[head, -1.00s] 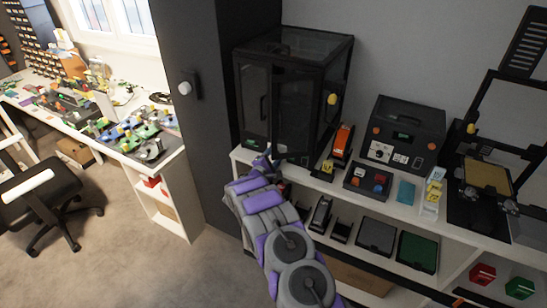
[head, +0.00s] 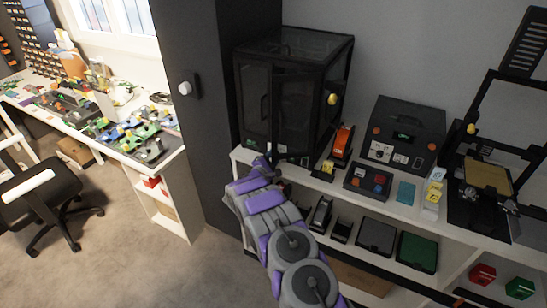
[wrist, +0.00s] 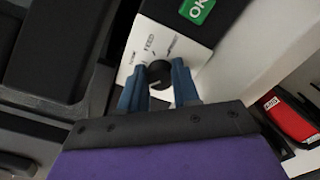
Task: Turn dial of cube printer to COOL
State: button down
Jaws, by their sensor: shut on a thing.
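The cube printer (head: 300,100) is the tall black box with dark clear panels on the white shelf in the head view. Its dial (wrist: 158,77) is a small round black knob on a white plate (wrist: 185,38) in the wrist view. The plate reads FEED above the dial; its other words are too blurred or covered to read. In the head view my wrist hides the dial.
A small control box (head: 367,181) and a dark machine with a screen (head: 405,135) stand right of the printer. A red labelled item (wrist: 292,115) is at right in the wrist view.

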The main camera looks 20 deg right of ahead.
jog(key=n, duration=0.2)
jog(key=n+b, duration=0.1)
jog(key=n, duration=0.1)
jog(key=shift+f+n+b, duration=0.2)
jog(key=shift+n+b, duration=0.1)
jog(key=shift+n, duration=0.1)
jog(key=shift+n+b, duration=0.5)
jog(key=shift+n, duration=0.9)
jog(key=c, duration=0.8)
grip_release()
jog(key=shift+r, duration=0.15)
jog(key=shift+a, duration=0.1)
jog(key=p+v, duration=0.3)
jog(key=v, duration=1.4)
jog(key=shift+s+a, duration=0.1)
jog(key=shift+a, duration=0.1)
